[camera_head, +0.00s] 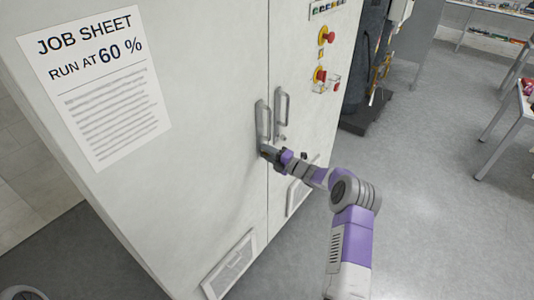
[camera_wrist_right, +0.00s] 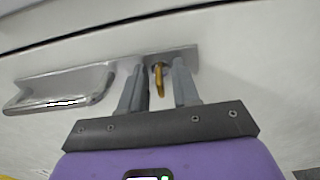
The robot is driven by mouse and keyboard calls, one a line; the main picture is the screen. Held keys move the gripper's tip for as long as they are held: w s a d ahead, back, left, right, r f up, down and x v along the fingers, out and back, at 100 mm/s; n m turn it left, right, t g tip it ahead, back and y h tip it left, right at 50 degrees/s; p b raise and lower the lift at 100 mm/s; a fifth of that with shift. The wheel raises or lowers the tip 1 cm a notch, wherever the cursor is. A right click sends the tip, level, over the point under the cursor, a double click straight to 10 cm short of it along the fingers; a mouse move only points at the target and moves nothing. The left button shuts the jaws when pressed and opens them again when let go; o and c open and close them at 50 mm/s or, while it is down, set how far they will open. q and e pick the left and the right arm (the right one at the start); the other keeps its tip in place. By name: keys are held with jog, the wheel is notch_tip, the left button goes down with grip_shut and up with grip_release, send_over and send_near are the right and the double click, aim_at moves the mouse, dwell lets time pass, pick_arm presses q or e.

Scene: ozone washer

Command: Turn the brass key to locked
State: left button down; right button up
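The brass key (camera_wrist_right: 159,80) sits in the metal plate at the end of a door handle (camera_wrist_right: 62,90) in the right wrist view. My right gripper (camera_wrist_right: 157,85) has one finger on each side of the key, with a visible gap on both sides. It is open and does not appear to touch the key. In the head view my right gripper (camera_head: 267,152) is at the lower end of the left door's handle (camera_head: 262,120), and the key is hidden there. My left gripper is not in view.
A tall white cabinet (camera_head: 205,110) fills the left and middle, with a job sheet (camera_head: 105,90) reading "RUN AT 60 %". Red knobs (camera_head: 326,37) are higher up.

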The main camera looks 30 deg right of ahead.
jog(key=shift+c, duration=0.2)
grip_shut()
jog(key=shift+n, duration=0.3)
jog(key=n+b, duration=0.2)
jog(key=shift+f+n, duration=0.1)
jog(key=shift+n, duration=0.3)
jog(key=n+b, duration=0.2)
jog(key=n, duration=0.2)
jog(key=shift+n, duration=0.3)
jog(key=n+b, duration=0.4)
jog(key=n, duration=0.1)
jog(key=shift+f, duration=0.1)
jog(key=shift+n+b, duration=2.3)
jog(key=shift+n, duration=0.3)
jog(key=shift+r, duration=0.2)
